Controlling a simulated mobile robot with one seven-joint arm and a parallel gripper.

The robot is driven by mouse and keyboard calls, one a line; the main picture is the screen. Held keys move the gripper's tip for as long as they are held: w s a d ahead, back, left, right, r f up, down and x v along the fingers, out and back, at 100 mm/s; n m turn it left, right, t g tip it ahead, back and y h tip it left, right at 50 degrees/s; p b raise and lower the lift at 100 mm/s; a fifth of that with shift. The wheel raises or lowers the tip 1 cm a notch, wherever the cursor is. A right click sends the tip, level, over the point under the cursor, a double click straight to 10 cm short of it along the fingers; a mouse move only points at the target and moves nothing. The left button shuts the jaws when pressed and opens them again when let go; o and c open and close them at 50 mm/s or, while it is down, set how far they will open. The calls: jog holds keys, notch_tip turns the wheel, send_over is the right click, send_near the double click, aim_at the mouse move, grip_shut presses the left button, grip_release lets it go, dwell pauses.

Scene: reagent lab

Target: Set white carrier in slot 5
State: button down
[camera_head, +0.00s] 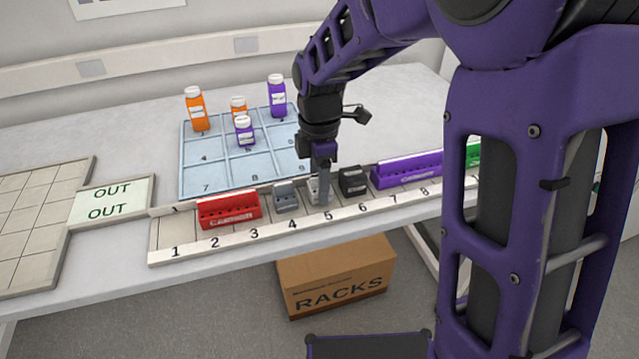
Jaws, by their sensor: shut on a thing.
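The white carrier (313,186) is at slot 5 of the numbered rail (195,249), behind the printed 5. My gripper (322,188) points down over slot 5 and is shut on the white carrier. The gripper's finger covers much of the carrier, so I cannot tell whether it is fully seated. A grey carrier (286,197) stands just left at slot 4. A black carrier (353,181) stands just right at slot 6.
A red rack (229,208) fills slots 2 and 3; slot 1 is empty. A purple rack (406,170) covers slots 7 and 8, with a green one (473,153) beyond. Bottles stand on a blue grid mat (199,182) behind. A RACKS box (335,275) is below.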

jog(key=shift+f, duration=0.1)
jog(key=c, duration=0.6)
grip_release()
notch_tip(320, 180, up, 12)
jog(key=shift+r+p, duration=0.15)
jog(key=shift+p, duration=0.95)
